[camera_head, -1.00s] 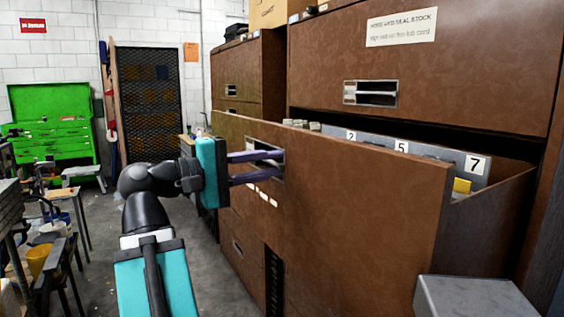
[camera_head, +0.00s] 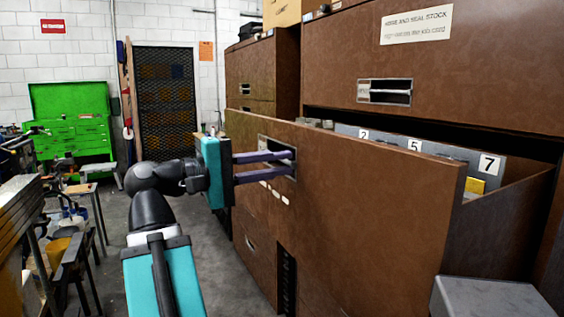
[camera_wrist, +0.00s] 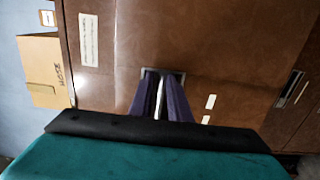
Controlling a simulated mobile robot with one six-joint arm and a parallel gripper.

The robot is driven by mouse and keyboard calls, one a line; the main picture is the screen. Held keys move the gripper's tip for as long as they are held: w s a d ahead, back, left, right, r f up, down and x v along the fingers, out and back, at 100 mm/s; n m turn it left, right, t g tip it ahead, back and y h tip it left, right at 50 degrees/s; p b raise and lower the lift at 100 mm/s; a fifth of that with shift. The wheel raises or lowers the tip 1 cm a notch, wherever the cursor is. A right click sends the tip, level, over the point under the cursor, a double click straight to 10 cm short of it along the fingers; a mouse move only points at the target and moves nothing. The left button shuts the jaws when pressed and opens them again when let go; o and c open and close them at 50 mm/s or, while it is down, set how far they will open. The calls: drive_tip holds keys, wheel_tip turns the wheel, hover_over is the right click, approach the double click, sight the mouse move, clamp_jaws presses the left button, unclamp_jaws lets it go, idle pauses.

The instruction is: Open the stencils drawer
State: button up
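The stencils drawer (camera_head: 345,205) is a wide brown drawer standing partly out of its cabinet. Plates numbered 2, 5 and 7 (camera_head: 489,164) show inside it. Its metal handle (camera_head: 276,146) is a recessed pull on the front, partly hidden by my fingers. My gripper (camera_head: 292,163) reaches into this handle from the left, one dark purple finger above the other. In the wrist view my fingers (camera_wrist: 160,85) enter the handle's frame (camera_wrist: 180,75), with a pale strip between them. They appear closed on the handle bar. I cannot read any label on this drawer front.
Above is a closed drawer (camera_head: 450,70) with a "seal stock" label. A grey box (camera_head: 485,298) stands at lower right, close to the open drawer. Benches and a yellow bucket (camera_head: 58,250) stand at left. Floor (camera_head: 115,220) is free between benches and cabinet.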

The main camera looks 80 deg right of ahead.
drive_tip(key=shift+w+a+f, duration=0.15)
drive_tip(key=shift+w, duration=0.95)
drive_tip(key=w+a+f+p, duration=0.1)
drive_tip(key=w+a+f, duration=0.1)
drive_tip(key=w, duration=0.9)
drive_tip(key=shift+a+p, duration=0.35)
drive_tip(key=shift+a, duration=0.5)
drive_tip(key=shift+p, duration=0.5)
idle(0.7)
